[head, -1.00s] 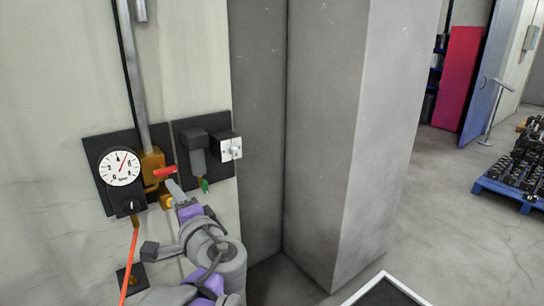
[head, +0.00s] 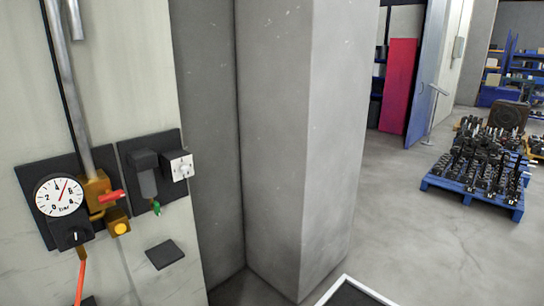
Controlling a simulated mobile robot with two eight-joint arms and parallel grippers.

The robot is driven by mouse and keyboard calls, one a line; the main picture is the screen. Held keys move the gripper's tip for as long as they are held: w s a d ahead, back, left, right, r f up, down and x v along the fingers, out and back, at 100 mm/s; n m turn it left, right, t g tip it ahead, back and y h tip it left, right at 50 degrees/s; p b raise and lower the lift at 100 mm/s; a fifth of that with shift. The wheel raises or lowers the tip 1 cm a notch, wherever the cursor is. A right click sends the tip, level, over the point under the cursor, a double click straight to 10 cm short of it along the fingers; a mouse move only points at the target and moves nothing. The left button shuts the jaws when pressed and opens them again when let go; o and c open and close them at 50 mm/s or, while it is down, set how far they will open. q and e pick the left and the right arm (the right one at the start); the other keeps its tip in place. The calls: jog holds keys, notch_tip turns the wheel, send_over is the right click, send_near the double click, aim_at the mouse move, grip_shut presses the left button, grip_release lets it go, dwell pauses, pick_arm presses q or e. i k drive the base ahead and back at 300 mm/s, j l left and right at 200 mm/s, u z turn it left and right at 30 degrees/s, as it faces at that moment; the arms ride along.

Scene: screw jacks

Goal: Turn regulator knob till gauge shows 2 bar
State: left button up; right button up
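The round white gauge (head: 59,195) is on the wall at the far left, marked in bar. Its red needle points up and slightly right, just past the top of the dial, well clockwise of the 2. The black regulator knob (head: 75,237) with a pale mark sits right below the gauge. Neither gripper is in view, and nothing touches the knob.
A brass valve with a red lever (head: 110,196) is right of the gauge. A white switch plate (head: 181,167) and a dark filter (head: 146,175) are further right. A grey pillar (head: 300,130) juts out. Blue pallet (head: 465,194) stands on the floor.

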aim_at(75, 237)
jog(key=u, duration=1.5)
